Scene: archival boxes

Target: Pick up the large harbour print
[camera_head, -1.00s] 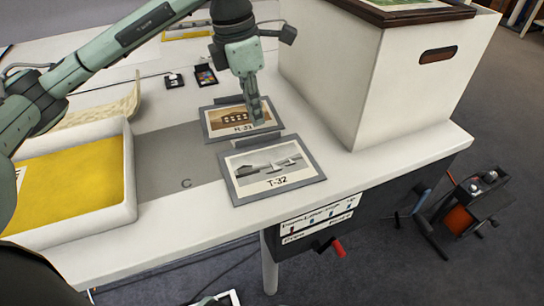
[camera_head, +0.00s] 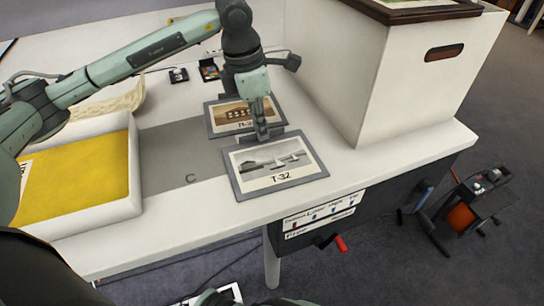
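The larger print (camera_head: 285,174) lies flat on the white table, grey-framed, with a pale black-and-white picture that looks like a harbour and the label T-32. A dark raised strip runs along its far edge. My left gripper (camera_head: 262,136) points down at that far edge and hides part of the strip. I cannot tell if its fingers touch the strip or how far apart they are. A smaller brownish print (camera_head: 229,117) lies just behind, partly covered by the gripper.
A tall white box (camera_head: 410,85) with a handle slot stands close on the right. A white tray with a yellow bottom (camera_head: 138,180) stands at left. A grey mat marked C (camera_head: 165,165) lies between tray and prints. The table's front edge is near.

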